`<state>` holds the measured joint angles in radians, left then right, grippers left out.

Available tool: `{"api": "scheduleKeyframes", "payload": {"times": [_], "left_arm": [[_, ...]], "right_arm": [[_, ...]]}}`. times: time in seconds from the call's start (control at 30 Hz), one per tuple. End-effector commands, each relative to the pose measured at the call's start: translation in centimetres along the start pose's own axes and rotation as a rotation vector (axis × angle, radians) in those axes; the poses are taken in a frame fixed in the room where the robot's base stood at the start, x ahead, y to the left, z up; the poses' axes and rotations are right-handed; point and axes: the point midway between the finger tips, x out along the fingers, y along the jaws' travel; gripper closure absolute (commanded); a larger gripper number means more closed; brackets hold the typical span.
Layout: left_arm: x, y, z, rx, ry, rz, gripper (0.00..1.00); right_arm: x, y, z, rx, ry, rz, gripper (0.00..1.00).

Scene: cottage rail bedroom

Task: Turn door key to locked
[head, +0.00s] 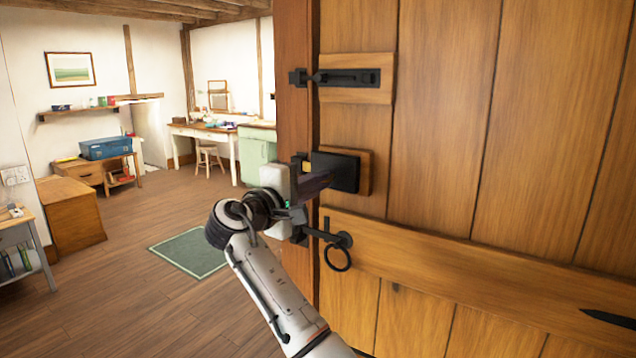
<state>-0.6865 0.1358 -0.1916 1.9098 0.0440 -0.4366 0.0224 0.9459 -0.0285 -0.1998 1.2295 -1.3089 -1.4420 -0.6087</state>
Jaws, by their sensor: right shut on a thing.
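The plank door (435,130) fills the right half of the head view. A dark lock case (347,171) is mounted on a wooden block near the door's left edge. My right gripper (318,178) is at the left part of this lock case, its dark fingers reaching right. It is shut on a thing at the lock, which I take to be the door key. The key itself is hidden by the fingers, so its turn angle cannot be told. My left gripper is not in view.
A black bolt (345,77) sits above the lock, and a latch with a ring handle (338,257) hangs just below my gripper. A wooden post (296,60) stands beside the door edge. Open floor with a green mat (190,253) lies to the left.

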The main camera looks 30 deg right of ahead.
Motion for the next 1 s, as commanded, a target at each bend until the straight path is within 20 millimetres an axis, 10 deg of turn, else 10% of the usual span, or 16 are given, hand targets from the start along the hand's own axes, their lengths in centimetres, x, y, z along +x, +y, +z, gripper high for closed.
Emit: {"api": "scheduleKeyframes", "payload": {"times": [0.37, 0.5, 1.0], "left_arm": [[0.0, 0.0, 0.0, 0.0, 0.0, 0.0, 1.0], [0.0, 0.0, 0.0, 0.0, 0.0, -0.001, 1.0], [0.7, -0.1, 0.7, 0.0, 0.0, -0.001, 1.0]], "right_arm": [[0.0, -0.1, 0.1, -0.004, -0.003, -0.002, 1.0], [0.0, -0.1, 0.1, -0.003, -0.003, -0.001, 0.77], [-3.0, -0.3, -0.1, -0.001, 0.003, -0.002, 0.77]]}}
